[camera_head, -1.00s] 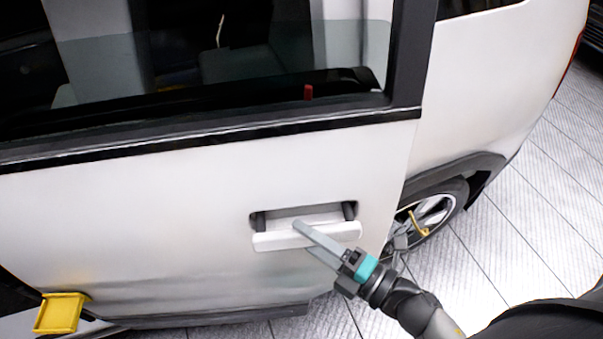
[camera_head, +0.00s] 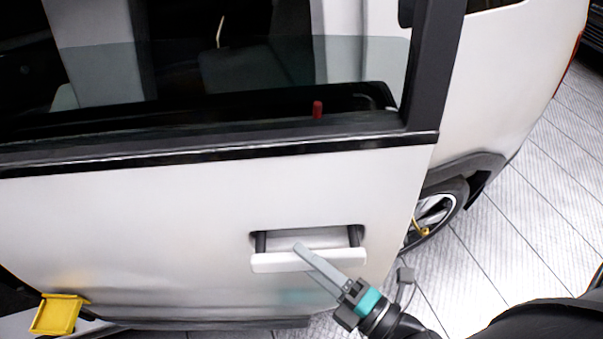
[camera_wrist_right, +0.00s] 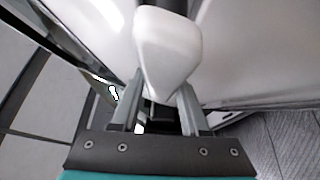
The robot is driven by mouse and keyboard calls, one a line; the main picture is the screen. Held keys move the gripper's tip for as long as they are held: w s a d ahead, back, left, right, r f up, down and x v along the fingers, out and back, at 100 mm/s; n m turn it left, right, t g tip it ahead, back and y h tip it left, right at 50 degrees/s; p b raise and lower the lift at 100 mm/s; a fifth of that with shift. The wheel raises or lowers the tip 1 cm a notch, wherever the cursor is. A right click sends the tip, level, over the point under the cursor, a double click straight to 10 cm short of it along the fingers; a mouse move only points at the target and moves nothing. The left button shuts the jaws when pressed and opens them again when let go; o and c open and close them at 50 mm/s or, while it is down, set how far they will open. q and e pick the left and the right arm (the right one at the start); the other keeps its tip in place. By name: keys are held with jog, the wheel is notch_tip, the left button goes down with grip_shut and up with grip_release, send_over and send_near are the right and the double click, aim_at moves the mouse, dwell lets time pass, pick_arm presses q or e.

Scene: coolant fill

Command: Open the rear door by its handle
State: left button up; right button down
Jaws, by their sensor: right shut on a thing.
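The white rear door (camera_head: 150,225) stands slightly open, its right edge out from the car body. Its white bar handle (camera_head: 275,262) sits pulled out on two dark posts in front of a recess. My right gripper (camera_head: 301,250) reaches in from the lower right and is shut on the handle bar. In the right wrist view the handle (camera_wrist_right: 167,50) runs end-on between the two fingers of the gripper (camera_wrist_right: 160,100). My left gripper is not in view.
The car's white rear body (camera_head: 500,80) and rear wheel (camera_head: 437,212) are to the right of the door. A yellow block-like part (camera_head: 60,314) is at the lower left. The tiled floor (camera_head: 530,220) is clear at the right.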

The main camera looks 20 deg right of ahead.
jog(key=shift+s+f, duration=0.1)
jog(key=shift+f, duration=0.05)
jog(key=shift+m+t+h, duration=0.3)
jog(key=shift+m+h, duration=0.1)
jog(key=shift+h, duration=0.2)
jog(key=shift+s+a, duration=0.25)
jog(key=shift+s, duration=0.4)
jog(key=shift+s+a, duration=0.25)
jog(key=shift+s, duration=0.45)
jog(key=shift+s+a, duration=0.25)
jog(key=shift+s, duration=0.4)
jog(key=shift+c, duration=2)
grip_release()
jog(key=shift+w, duration=0.1)
jog(key=v, duration=1)
